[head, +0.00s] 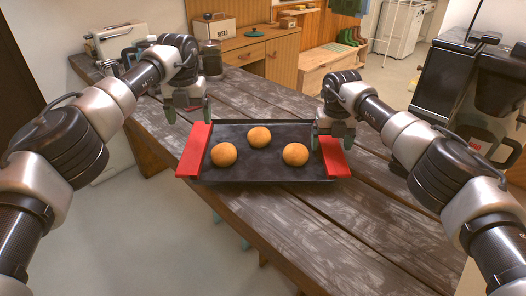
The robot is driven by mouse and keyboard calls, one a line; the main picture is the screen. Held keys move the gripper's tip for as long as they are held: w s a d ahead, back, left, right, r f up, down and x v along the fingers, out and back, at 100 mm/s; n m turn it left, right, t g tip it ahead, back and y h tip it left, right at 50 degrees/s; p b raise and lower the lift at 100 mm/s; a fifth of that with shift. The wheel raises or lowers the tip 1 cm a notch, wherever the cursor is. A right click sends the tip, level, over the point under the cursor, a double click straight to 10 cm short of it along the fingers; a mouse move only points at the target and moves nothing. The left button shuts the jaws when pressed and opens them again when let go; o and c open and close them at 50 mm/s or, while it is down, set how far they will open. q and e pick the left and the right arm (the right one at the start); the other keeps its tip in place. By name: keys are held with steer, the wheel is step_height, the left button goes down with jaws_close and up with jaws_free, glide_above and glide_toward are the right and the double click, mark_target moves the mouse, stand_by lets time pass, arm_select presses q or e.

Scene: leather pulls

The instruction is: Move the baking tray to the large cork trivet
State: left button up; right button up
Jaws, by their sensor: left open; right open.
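The dark baking tray (262,172) lies on the worn wooden table, with three round golden buns on it. It has a red grip (193,150) at its left end and a red grip (335,157) at its right end. My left gripper (187,117) is open above and just behind the left red grip, apart from it. My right gripper (333,140) is open at the right red grip, partly covering its far end; I cannot tell whether it touches. No large cork trivet can be made out.
The wooden table (400,225) has bare planks to the right and in front of the tray. A dark coffee machine (470,90) stands at the right, partly behind my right arm. A grey canister (210,58) and a sewing-machine-like object (120,40) stand at the back left.

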steer(key=shift+r, duration=0.2)
arm_select(q)
step_height(320, 180, up, 4)
steer(key=shift+f, duration=0.25)
arm_select(e)
step_height(320, 180, up, 12)
steer(key=shift+f, duration=0.2)
